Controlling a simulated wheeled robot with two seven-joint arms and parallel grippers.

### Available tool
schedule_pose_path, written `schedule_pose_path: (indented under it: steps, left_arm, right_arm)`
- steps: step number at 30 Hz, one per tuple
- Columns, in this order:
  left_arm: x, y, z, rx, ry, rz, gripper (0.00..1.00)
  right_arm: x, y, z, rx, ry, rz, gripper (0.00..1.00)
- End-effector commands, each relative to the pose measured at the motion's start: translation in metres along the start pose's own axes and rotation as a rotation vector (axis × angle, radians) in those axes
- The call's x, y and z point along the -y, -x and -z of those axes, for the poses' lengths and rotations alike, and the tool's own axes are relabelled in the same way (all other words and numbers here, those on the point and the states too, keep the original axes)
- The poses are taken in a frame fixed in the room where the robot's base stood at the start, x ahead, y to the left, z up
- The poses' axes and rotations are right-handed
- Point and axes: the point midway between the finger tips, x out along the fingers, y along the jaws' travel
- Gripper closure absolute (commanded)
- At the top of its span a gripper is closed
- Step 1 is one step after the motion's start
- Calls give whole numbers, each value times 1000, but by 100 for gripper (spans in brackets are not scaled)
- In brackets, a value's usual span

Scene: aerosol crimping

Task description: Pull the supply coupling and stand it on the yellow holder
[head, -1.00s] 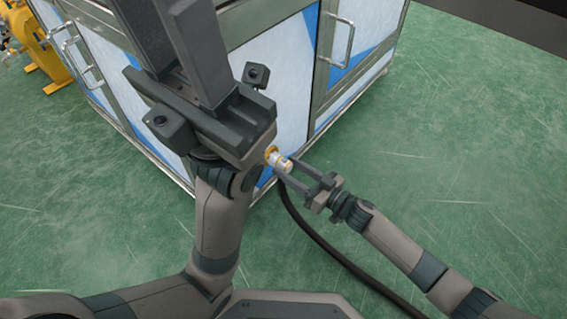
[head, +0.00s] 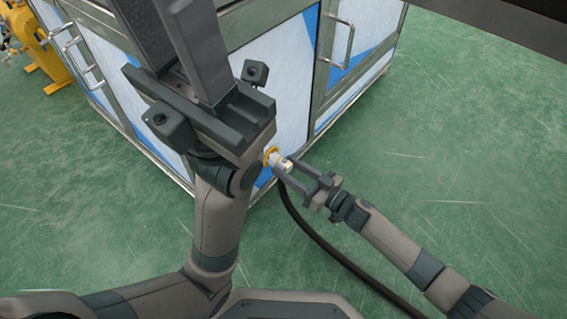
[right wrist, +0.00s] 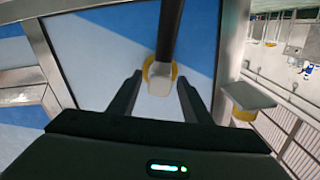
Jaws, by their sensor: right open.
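The supply coupling (head: 283,163) is a short whitish cylinder with a yellow ring at the blue-and-white cabinet panel. In the right wrist view, the coupling (right wrist: 160,82) sits centred between my right fingers, with the dark hose running up from it. My right gripper (head: 284,170) is open, its fingers pointing at the coupling from either side; I see no clear contact. My left gripper (head: 172,45) stands large in front of the cabinet, its tips near or beyond the top edge. A yellow block with a grey top (right wrist: 248,98) at right may be the holder.
The cabinet (head: 275,65) has metal frames and door handles (head: 340,42). A black hose (head: 318,236) hangs from near the coupling and crosses the green floor under my right arm. Yellow machinery (head: 45,55) stands at the upper left. The floor at right is clear.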

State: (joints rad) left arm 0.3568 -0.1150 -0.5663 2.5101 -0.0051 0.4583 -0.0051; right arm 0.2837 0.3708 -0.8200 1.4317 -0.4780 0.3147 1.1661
Motion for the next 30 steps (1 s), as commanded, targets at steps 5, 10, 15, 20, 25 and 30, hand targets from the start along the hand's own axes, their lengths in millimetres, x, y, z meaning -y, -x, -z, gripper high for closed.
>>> schedule_pose_path:
  steps: [5, 10, 15, 20, 25, 30]
  left_arm:
    - [0, -1, -1, 3, 0, 2, 68]
    - [1, 0, -1, 7, 0, 5, 68]
    - [1, 1, -2, 11, 0, 7, 68]
    - [1, 1, -2, 11, 1, 7, 68]
    - [1, -2, -2, 11, 1, 7, 68]
    - [1, -6, -2, 7, 1, 4, 68]
  right_arm:
    - [0, 0, 0, 0, 1, 0, 55]
    - [0, 0, 0, 0, 1, 0, 55]
    - [0, 0, 0, 0, 0, 0, 55]
    - [0, 0, 0, 0, 0, 0, 55]
    - [0, 0, 1, 0, -1, 0, 55]
    - [0, 0, 1, 0, -1, 0, 55]
